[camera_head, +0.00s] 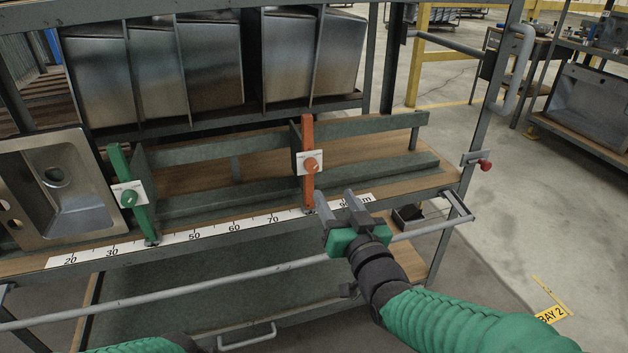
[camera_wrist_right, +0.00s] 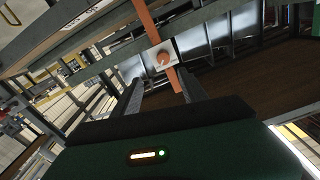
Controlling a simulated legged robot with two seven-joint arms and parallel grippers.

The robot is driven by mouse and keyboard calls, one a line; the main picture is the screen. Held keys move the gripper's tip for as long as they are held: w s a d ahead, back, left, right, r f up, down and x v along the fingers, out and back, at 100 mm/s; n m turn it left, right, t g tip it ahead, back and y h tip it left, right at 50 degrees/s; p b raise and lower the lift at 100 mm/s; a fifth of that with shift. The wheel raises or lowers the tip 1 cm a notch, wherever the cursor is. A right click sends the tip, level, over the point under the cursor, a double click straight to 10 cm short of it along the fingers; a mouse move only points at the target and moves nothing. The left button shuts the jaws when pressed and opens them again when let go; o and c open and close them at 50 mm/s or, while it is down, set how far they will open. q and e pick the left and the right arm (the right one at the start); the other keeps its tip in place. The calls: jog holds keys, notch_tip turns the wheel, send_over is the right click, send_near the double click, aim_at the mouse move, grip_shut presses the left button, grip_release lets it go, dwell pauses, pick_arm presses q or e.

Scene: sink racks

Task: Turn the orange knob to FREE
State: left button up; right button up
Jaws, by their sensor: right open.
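The orange knob (camera_head: 311,165) sits on a white plate on an upright orange bar (camera_head: 308,190) at the rack's middle shelf. In the right wrist view the orange knob (camera_wrist_right: 163,58) shows ahead, between and beyond the fingers. The lettering on its plate is too small to read. My right gripper (camera_head: 335,203) is open and empty, in front of the shelf edge, below and to the right of the knob and apart from it. In the right wrist view its two fingers (camera_wrist_right: 160,92) are spread. My left gripper is not in view; only a bit of green sleeve shows at the bottom left.
A green bar with a green knob (camera_head: 129,197) stands to the left. A ruler strip (camera_head: 215,231) runs along the shelf edge. A metal sink (camera_head: 85,190) lies at far left. A long rail (camera_head: 200,286) crosses in front. A red knob (camera_head: 486,165) is on the right post.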

aim_at(313, 169)
jog(key=x, duration=0.2)
jog(key=a+b+x, duration=0.1)
jog(key=x, duration=0.4)
jog(key=shift+a+f+b, duration=0.25)
jog(key=shift+f+b, duration=0.05)
jog(key=x, duration=0.3)
jog(key=shift+w+d+r+b, duration=0.1)
jog(key=shift+w+d+b, duration=0.15)
jog(key=shift+w+b, duration=0.15)
jog(key=shift+w+r, duration=0.1)
jog(key=shift+w, duration=0.1)
jog(key=shift+a, duration=0.15)
jog(key=shift+c, duration=1.5)
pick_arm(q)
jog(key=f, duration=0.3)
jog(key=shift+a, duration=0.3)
pick_arm(e)
grip_shut()
